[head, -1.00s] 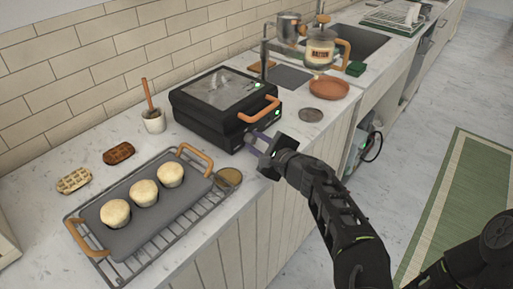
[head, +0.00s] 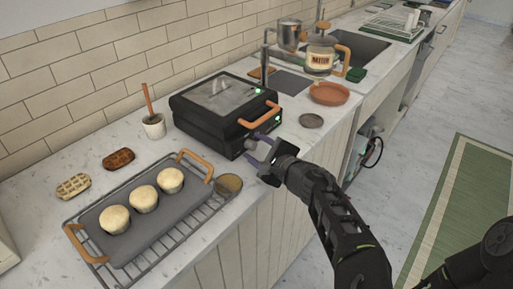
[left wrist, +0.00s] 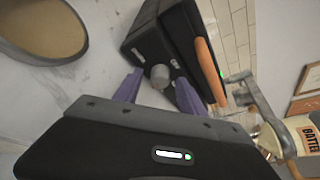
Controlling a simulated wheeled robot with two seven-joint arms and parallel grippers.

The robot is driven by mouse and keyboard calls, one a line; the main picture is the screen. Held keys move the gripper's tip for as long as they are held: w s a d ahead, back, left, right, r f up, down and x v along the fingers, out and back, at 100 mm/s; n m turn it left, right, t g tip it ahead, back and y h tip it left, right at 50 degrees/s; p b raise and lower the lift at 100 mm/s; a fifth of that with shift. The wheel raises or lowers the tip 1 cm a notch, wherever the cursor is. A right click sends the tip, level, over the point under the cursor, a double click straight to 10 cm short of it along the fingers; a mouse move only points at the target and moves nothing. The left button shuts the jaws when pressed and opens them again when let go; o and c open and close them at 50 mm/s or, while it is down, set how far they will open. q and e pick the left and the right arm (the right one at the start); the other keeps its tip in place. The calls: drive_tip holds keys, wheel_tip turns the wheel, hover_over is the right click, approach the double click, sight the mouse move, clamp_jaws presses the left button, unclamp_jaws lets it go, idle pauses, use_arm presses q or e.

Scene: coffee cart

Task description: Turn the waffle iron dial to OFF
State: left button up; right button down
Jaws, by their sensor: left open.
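The black waffle iron (head: 212,128) stands closed on the counter, with an orange handle (head: 260,115) on its front. Its grey dial (left wrist: 160,76) is on the front face, below the handle; in the head view the dial (head: 251,144) is small, and its setting cannot be read. My left gripper (head: 256,149) is open in front of the dial. In the left wrist view its purple fingers (left wrist: 158,85) stand on either side of the dial, with gaps visible; contact cannot be told. My right gripper is not in view.
A griddle tray (head: 190,198) with three pale muffins sits on a wire rack at left. A round gold-topped dish (head: 229,184) is close to the gripper. A grey disc (head: 311,121), a terracotta dish (head: 329,93) and a batter jar (head: 320,56) are beyond the iron. Green lights glow on the iron.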

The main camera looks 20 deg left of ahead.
use_arm(q)
drive_tip(key=v, duration=0.7)
drive_tip(key=shift+s+d, duration=0.25)
drive_tip(key=shift+d, duration=0.05)
